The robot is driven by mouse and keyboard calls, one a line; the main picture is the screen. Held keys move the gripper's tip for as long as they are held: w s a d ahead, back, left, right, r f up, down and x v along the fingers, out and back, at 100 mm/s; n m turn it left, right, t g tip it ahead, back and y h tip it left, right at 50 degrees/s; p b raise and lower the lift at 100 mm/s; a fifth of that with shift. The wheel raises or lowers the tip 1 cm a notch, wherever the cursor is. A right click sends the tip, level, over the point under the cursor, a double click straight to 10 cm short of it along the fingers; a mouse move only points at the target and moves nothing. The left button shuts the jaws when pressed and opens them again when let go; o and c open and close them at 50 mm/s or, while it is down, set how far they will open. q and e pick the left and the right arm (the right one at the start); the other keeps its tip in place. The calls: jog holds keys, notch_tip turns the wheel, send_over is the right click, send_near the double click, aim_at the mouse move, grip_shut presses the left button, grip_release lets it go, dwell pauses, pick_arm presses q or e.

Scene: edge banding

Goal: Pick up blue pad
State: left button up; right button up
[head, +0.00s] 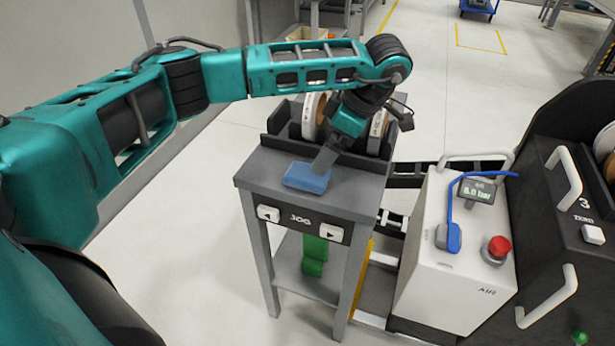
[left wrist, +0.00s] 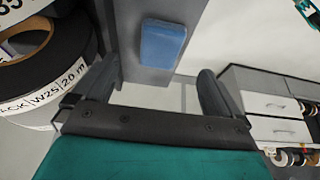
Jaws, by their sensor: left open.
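The blue pad (head: 306,178) lies flat on the grey top of a small stand (head: 345,190), near its front left part. My left gripper (head: 326,158) reaches down from above, with its fingers right at the pad's back edge in the head view. The left wrist view shows the pad (left wrist: 163,44) beyond the two spread fingers of my left gripper (left wrist: 158,74), with nothing between them. The pad appears outside the grip.
Edge band rolls (head: 313,113) stand in a dark holder at the back of the stand. A white AIR box (head: 440,270) with a blue hose stands to the right. Green blocks (head: 315,255) are on the lower shelf. The stand's front top is mostly clear.

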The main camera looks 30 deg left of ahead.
aim_at(312, 174)
pick_arm(q)
jog(key=x, duration=0.8)
jog(key=shift+s+a, duration=0.1)
jog(key=shift+a, duration=0.05)
jog(key=c, duration=1.1)
pick_arm(e)
jog(key=shift+a, duration=0.15)
pick_arm(q)
jog(key=shift+r+p, duration=1.45)
jog(key=shift+r, duration=8.55)
pick_arm(e)
jog(key=shift+s+d+r+h, duration=0.35)
jog(key=shift+d+r, duration=0.25)
jog(key=shift+d, duration=0.2)
